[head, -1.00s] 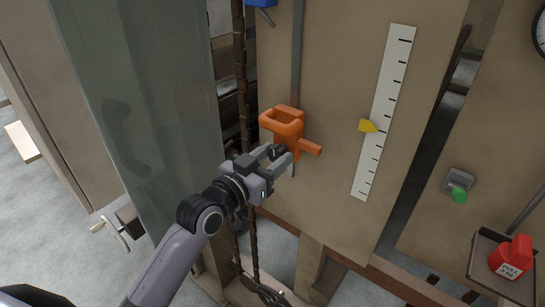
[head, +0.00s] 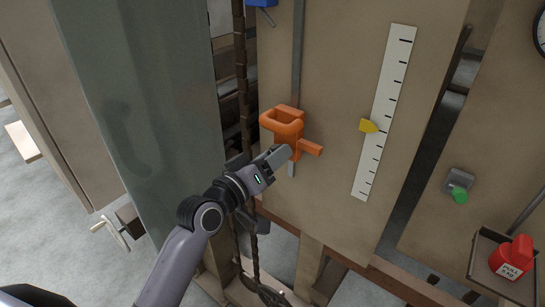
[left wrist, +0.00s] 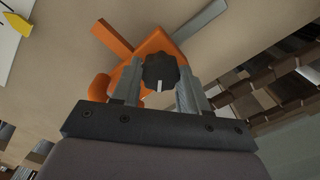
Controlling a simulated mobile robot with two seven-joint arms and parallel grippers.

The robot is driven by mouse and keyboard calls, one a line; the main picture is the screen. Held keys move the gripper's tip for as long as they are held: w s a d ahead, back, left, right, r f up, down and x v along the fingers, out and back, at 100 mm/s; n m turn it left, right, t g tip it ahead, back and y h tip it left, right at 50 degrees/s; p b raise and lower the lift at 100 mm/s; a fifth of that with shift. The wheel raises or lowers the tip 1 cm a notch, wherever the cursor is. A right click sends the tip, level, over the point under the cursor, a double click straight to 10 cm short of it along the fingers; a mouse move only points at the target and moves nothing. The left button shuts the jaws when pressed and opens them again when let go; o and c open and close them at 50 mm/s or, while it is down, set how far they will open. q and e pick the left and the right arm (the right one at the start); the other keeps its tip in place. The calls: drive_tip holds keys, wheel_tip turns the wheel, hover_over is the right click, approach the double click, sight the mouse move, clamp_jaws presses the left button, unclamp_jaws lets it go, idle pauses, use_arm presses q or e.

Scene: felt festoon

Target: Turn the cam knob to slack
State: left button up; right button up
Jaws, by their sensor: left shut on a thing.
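The orange cam body (head: 287,128) sits on a grey vertical rail on the beige panel, with an orange lever arm sticking out to the right. My left gripper (head: 283,155) reaches its underside from the lower left. In the left wrist view, a dark, lobed cam knob (left wrist: 160,70) with a white mark stands in front of the orange body (left wrist: 125,80). My left gripper (left wrist: 158,88) is shut on the knob, one finger on each side. In the head view the gripper hides the knob. My right gripper is not in view.
A white scale (head: 385,110) with a yellow pointer (head: 368,126) is right of the cam. A dark chain (head: 242,75) hangs left, beside a grey-green sheet (head: 145,110).

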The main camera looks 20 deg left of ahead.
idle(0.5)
use_arm(q)
drive_tip(key=o, duration=1.1)
drive_tip(key=shift+c, duration=0.2)
drive_tip(key=shift+s, duration=0.1)
drive_tip(key=b+v, duration=0.1)
drive_tip(key=v, duration=0.6)
drive_tip(key=s+f+m+g+y, duration=0.1)
drive_tip(key=s+f+m+g, duration=0.1)
drive_tip(key=s+f, duration=0.4)
drive_tip(key=s+a+f+m+g+y, duration=0.1)
drive_tip(key=s+f, duration=0.5)
drive_tip(key=f, duration=0.7)
drive_tip(key=s+a+f+m+g+y, duration=0.1)
drive_tip(key=s+f+m+g+y, duration=0.1)
drive_tip(key=s+f, duration=0.4)
wheel_tip(320, 180, down, 3)
drive_tip(key=shift+f+m+g, duration=0.15)
drive_tip(key=shift+m+g, duration=0.35)
drive_tip(key=shift+g, duration=0.3)
